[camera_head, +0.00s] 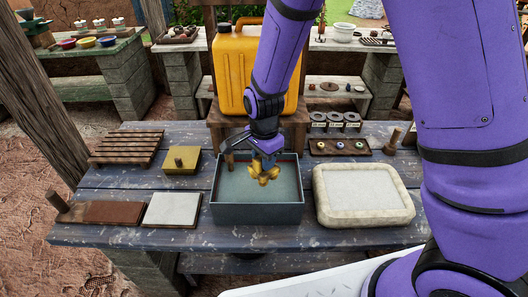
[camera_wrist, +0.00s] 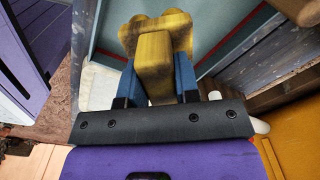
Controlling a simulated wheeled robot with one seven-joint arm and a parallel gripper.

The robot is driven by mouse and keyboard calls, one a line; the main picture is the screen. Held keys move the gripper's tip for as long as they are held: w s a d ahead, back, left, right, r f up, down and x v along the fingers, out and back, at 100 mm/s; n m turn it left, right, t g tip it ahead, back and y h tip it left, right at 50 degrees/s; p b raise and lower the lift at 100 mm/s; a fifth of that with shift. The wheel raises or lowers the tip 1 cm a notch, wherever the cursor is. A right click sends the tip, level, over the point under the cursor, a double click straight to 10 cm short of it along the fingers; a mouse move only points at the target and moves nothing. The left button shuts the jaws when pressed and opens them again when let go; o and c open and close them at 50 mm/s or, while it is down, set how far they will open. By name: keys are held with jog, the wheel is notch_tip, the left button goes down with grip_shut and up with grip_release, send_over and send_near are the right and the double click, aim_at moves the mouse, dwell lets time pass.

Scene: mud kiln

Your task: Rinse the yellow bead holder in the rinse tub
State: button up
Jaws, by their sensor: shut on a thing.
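The yellow bead holder (camera_head: 263,174) is in my gripper (camera_head: 264,158), over the rinse tub (camera_head: 257,214). The tub is a grey-blue rectangular box with pale water inside. In the wrist view the yellow bead holder (camera_wrist: 155,55) has a block-like handle and rounded lobes at its far end. The blue fingers of my gripper (camera_wrist: 156,85) are shut on the handle from both sides. The holder is within the tub's outline in the head view. I cannot tell whether its lower end touches the water.
A cream padded tray (camera_head: 363,221) stands right of the tub. A white tile board (camera_head: 172,209), a yellow block (camera_head: 181,163) and a slatted rack (camera_head: 126,148) lie to the left. A yellow jerrycan (camera_head: 231,70) stands behind, beside a bead tray (camera_head: 340,149).

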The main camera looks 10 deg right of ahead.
jog(key=shift+f, duration=4.9)
jog(key=shift+r, duration=5.95)
